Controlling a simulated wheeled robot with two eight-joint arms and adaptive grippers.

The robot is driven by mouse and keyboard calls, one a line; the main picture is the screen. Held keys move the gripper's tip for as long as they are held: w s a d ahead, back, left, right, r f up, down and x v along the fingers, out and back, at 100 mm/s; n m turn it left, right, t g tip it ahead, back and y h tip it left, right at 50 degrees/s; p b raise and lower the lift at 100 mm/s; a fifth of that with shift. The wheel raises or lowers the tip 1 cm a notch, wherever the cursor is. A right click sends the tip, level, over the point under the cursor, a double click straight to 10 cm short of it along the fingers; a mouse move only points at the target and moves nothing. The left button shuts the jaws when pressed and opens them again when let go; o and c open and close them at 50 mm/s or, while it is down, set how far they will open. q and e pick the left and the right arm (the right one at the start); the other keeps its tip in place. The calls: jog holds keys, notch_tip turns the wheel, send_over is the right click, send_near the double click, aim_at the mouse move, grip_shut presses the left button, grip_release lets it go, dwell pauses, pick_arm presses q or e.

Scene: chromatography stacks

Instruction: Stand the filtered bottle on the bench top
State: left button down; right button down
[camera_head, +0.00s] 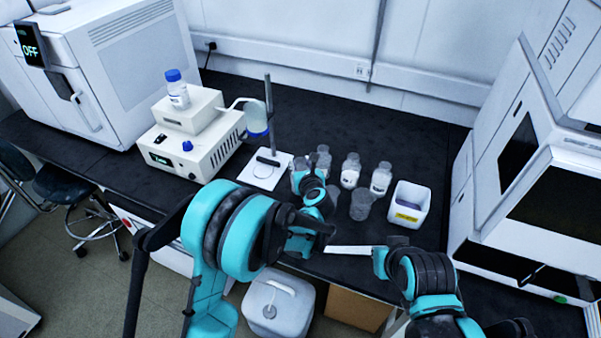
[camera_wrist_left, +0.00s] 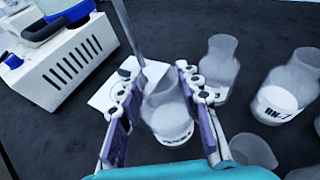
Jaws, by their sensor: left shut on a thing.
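A clear glass bottle with a pale lower part and a dark-printed label (camera_wrist_left: 168,112) is between the fingers of my left gripper (camera_wrist_left: 155,105) in the left wrist view. The fingers are shut on it. In the head view my left gripper (camera_head: 312,188) reaches over the black bench top (camera_head: 270,95), and the held bottle (camera_head: 298,172) is partly hidden behind it. I cannot tell whether its base touches the bench. My right arm's end (camera_head: 382,262) is near the front edge, its fingers not clear.
Labelled bottles (camera_head: 350,171) (camera_head: 381,178) and beakers (camera_head: 361,204) stand to the right, with a white bin (camera_head: 408,205) beyond. A stand with a white base (camera_head: 264,170) and a white instrument (camera_head: 195,145) are left. The bench behind the bottles is clear.

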pick_arm(q)
jog(key=shift+f+b, duration=0.5)
jog(key=shift+f, duration=1.15)
jog(key=c, duration=1)
grip_release()
jog(key=shift+c, duration=0.2)
